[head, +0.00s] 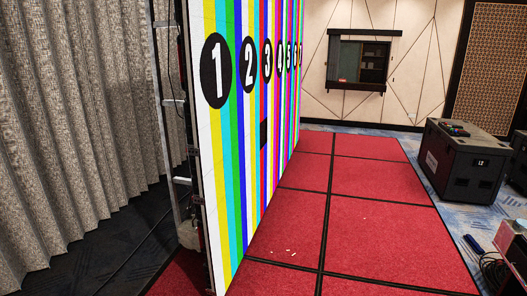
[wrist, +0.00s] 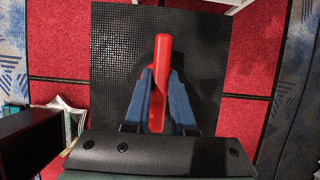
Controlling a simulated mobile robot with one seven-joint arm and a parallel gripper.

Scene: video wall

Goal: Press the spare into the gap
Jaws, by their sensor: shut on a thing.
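The video wall (head: 232,150) stands upright in the head view, with coloured vertical stripes and numbered black circles. A dark rectangular gap (head: 263,134) shows in it below the circle 3. In the wrist view my gripper (wrist: 160,76) has its two blue fingers shut on a red handle (wrist: 162,52). A square black panel with a fine dotted face, looking like the spare (wrist: 112,60), lies behind the handle in that view. Whether the handle is joined to the panel cannot be told. My gripper is not in the head view.
A black case (head: 465,160) stands at the right, with small items on top. A grey curtain (head: 70,130) hangs at the left, behind the wall. A red box (head: 512,240) sits at the right edge.

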